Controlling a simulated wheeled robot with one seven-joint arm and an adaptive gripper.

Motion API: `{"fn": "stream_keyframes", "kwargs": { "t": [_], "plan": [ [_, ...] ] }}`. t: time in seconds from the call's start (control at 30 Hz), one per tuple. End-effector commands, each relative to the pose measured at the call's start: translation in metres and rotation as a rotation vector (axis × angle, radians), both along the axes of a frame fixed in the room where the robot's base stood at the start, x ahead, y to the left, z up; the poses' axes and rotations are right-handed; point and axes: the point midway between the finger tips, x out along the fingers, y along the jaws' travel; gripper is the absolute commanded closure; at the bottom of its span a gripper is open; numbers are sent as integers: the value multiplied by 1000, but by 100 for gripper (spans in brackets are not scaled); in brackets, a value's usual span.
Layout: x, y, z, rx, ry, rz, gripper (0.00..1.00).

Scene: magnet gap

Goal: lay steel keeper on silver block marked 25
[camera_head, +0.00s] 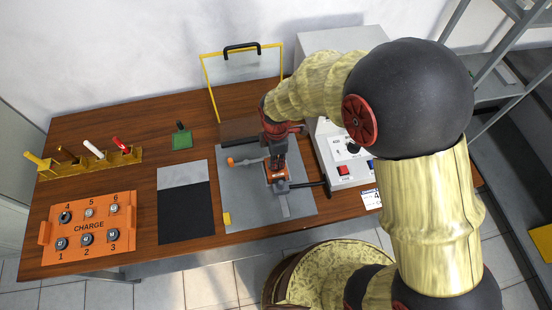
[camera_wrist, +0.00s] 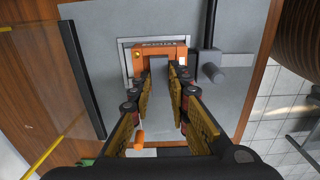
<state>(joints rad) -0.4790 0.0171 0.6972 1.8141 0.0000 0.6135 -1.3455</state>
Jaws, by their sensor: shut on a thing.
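My gripper (camera_head: 278,158) reaches down over an orange fixture (camera_head: 277,174) on the grey base plate (camera_head: 245,190). In the wrist view my gripper (camera_wrist: 162,80) has its fingers on either side of a narrow grey bar (camera_wrist: 159,88), which appears to be the steel keeper, and is shut on it. The bar is in front of the orange fixture (camera_wrist: 145,68), which has small dark lettering and a yellow dot. Whether the bar touches the fixture cannot be told. No silver block marked 25 can be made out; the fingers hide part of the fixture.
A clear yellow-framed guard (camera_head: 240,75) stands behind the plate. An instrument box (camera_head: 345,160) and a black lever (camera_head: 313,184) are at its right. An orange-knobbed lever (camera_head: 232,161) lies left. An orange tray (camera_head: 88,226) marked CHARGE and a tool rack (camera_head: 75,165) stand further left.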

Motion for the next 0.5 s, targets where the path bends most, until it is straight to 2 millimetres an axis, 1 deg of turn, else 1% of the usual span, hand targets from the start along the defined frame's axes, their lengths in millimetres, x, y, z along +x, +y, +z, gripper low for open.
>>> {"fn": "stream_keyframes", "kwargs": {
  "t": [0.5],
  "plan": [
    [0,0,-3,0,0,0,100]
  ]
}}
